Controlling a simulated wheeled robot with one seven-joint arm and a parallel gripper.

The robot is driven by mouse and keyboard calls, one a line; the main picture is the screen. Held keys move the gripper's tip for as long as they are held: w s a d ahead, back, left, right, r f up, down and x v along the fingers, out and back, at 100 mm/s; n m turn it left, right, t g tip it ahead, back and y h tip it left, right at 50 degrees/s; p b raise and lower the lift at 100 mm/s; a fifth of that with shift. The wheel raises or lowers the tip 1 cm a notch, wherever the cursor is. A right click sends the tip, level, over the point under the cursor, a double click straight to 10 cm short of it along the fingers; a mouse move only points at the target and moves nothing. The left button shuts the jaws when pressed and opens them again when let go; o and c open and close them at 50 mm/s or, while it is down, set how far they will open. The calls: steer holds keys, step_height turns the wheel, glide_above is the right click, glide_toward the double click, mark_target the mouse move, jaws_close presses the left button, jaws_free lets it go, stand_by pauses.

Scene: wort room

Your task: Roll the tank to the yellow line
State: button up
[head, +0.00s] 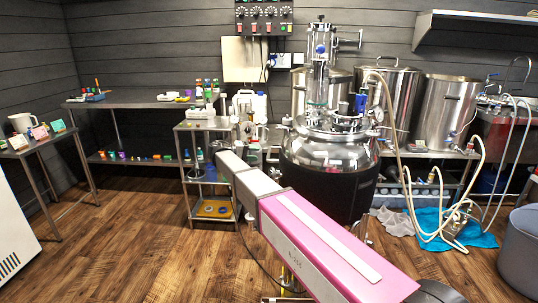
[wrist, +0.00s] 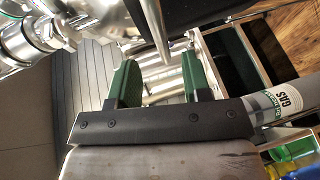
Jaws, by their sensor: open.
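The tank (head: 330,180) is a round steel vessel with a domed lid, a black jacket and a tall sight column. It stands right of centre in the head view, in front of the steel pots. My gripper (wrist: 158,68) shows in the wrist view with two green fingers apart. A steel rod (wrist: 157,30) and shiny steel fittings (wrist: 25,45) lie near the fingertips; I cannot tell if any part touches them. In the head view I cannot make out the fingers. I cannot make out the yellow line.
A small steel shelf cart (head: 205,182) with bottles stands left of the tank. Hoses and a blue cloth (head: 458,228) lie on the floor at the right, near a grey bin (head: 520,255). The wooden floor (head: 130,240) at the left is clear. A bench (head: 140,104) stands behind.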

mark_target(269, 152)
steer(key=x, duration=0.7)
steer(key=shift+w+d+f, duration=0.1)
steer(key=shift+w+d, duration=0.05)
steer(key=shift+d, duration=0.2)
jaws_close()
